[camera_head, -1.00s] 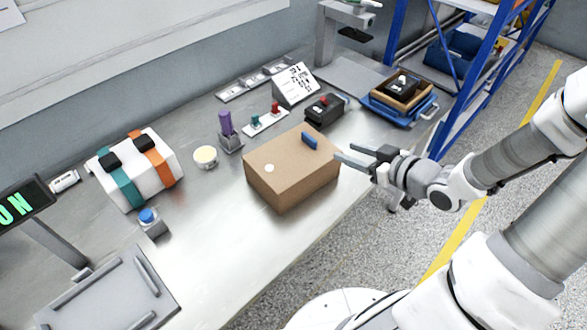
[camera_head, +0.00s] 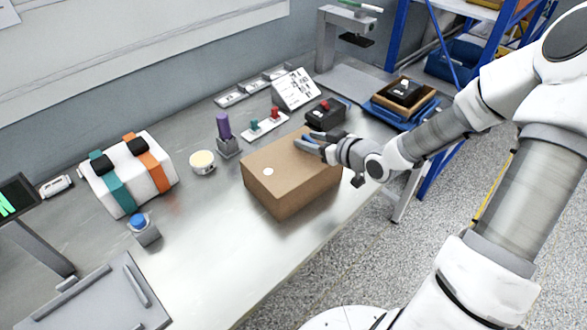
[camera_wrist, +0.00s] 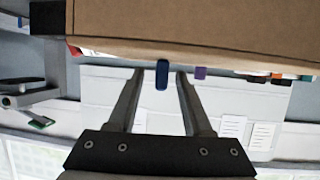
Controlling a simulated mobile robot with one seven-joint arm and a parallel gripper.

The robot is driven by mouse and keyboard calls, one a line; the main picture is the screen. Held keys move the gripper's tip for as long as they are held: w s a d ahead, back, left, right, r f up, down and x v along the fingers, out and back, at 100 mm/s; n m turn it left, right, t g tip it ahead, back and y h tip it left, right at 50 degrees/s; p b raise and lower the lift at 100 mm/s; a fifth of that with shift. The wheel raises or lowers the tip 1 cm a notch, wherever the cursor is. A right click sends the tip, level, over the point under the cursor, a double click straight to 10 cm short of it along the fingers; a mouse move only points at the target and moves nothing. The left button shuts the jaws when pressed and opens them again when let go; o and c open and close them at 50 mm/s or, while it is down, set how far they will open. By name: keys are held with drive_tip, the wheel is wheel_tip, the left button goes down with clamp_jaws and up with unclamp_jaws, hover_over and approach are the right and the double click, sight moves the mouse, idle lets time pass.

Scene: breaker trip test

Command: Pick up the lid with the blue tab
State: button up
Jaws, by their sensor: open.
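The lid (camera_head: 285,163) is the brown top of a cardboard box (camera_head: 297,203), with a white round spot near its left corner. Its blue tab (camera_wrist: 161,75) stands out from the lid's surface in the wrist view. My gripper (camera_wrist: 161,82) is open, with one finger on each side of the tab and a small gap showing at each side. In the head view, my gripper (camera_head: 302,140) is over the lid's far right part and largely hides the tab. The lid rests on the box.
Behind the box stand a purple post (camera_head: 224,126), a switch strip (camera_head: 264,126) and a black box with a red button (camera_head: 325,113). Left are a round cup (camera_head: 202,162), a strapped white case (camera_head: 130,178) and a blue button (camera_head: 139,222). The front tabletop is clear.

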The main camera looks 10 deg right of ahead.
drive_tip(key=shift+w, duration=0.1)
clamp_jaws()
idle(1.4)
